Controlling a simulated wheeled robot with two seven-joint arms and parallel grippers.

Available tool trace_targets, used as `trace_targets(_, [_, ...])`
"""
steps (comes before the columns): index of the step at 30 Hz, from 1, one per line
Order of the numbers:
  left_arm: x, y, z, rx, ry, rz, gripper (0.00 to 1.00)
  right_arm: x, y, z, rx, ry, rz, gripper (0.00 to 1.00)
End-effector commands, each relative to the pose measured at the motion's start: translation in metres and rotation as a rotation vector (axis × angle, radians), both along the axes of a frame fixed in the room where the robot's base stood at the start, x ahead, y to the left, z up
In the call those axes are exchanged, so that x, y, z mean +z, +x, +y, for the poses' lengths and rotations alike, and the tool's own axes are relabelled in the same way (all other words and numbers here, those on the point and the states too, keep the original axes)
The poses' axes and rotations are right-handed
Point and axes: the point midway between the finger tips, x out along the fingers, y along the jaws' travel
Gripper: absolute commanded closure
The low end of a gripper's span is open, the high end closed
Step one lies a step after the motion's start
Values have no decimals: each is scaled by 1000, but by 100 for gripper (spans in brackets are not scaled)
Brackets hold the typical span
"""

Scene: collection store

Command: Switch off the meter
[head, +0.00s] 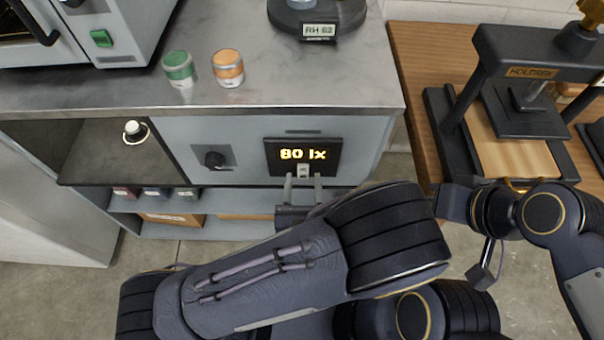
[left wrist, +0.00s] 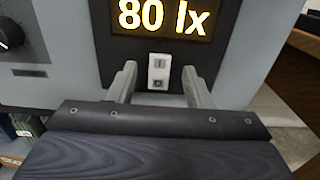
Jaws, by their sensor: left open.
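The meter (head: 303,157) is a black panel on the grey cabinet front, with a lit display that reads "80 lx". The display also shows in the left wrist view (left wrist: 163,17). Below the digits is a small white rocker switch (left wrist: 159,72); in the head view the switch (head: 303,171) is small. My left gripper (head: 304,180) is open, its two fingers just below the panel, one on either side of the switch. In the left wrist view the fingers (left wrist: 160,76) flank the switch with gaps between; contact with the panel cannot be told. My right gripper (head: 487,268) hangs at the right, its jaws unclear.
A dark knob (head: 214,159) sits left of the meter. A green-labelled jar (head: 179,69) and an orange-labelled jar (head: 228,68) stand on the counter (head: 330,80). A black press (head: 520,95) stands on a wooden table at the right. Small boxes (head: 157,193) line the lower shelf.

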Motion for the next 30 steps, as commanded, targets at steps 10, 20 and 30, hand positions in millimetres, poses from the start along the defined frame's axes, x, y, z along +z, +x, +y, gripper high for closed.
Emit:
trace_targets(10, [0,17,0,1,1,0,55,3,0,0,0,0,0,100])
trace_targets(20, [0,16,0,1,0,1,83,3,0,0,0,0,0,100])
trace_targets(30, [-10,16,0,-1,0,-55,99,-19,0,0,0,0,0,100])
